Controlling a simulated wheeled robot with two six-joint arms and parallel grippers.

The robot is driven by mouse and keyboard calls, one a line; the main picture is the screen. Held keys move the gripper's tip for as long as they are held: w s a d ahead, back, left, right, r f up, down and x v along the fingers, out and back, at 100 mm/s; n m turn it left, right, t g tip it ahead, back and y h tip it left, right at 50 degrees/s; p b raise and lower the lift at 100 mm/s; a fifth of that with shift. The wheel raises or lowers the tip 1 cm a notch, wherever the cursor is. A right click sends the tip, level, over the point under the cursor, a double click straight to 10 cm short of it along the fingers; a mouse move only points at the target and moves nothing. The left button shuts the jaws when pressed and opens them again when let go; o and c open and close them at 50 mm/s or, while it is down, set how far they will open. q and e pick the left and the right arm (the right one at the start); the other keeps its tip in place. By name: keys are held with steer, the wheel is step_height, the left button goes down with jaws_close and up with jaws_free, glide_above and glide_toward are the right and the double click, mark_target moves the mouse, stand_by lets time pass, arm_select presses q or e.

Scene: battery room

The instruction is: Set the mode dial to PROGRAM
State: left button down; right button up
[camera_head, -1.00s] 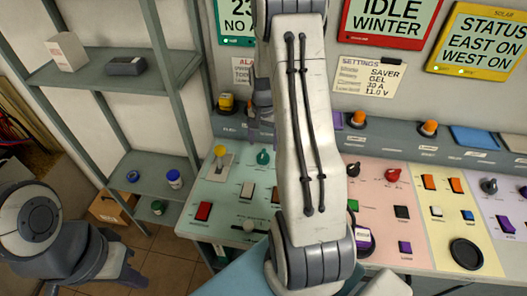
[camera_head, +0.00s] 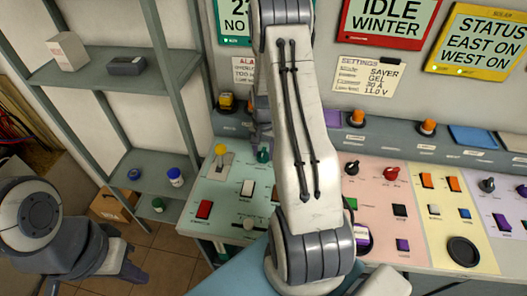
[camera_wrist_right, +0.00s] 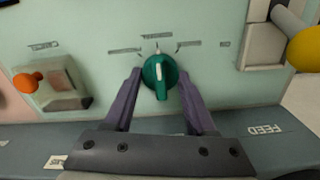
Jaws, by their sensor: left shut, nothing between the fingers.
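The green mode dial (camera_wrist_right: 158,78) shows in the right wrist view on the pale green panel. Its white pointer line is near upright in that view, and small labels around it are too blurred to read. My right gripper (camera_wrist_right: 160,76) is open, with one finger on each side of the dial; I cannot tell whether they touch it. In the head view the dial (camera_head: 263,156) is partly hidden by my right gripper (camera_head: 262,140), which is just above it. My left gripper (camera_head: 134,274) is shut and empty at lower left, away from the panel.
A yellow-knobbed lever (camera_head: 221,150) stands left of the dial. Grey shelves (camera_head: 115,75) stand at left.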

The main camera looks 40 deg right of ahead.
mark_target(262, 152)
steer(key=shift+n, duration=0.3)
steer(key=n, duration=0.4)
steer(key=shift+b, duration=0.35)
steer(key=shift+w+r+n, duration=0.1)
steer(key=shift+n, duration=2.1)
steer(key=o, duration=1.4)
steer(key=shift+a, duration=0.1)
step_height(262, 152, up, 10)
steer(key=shift+r+b, duration=0.2)
steer(key=shift+b, duration=0.9)
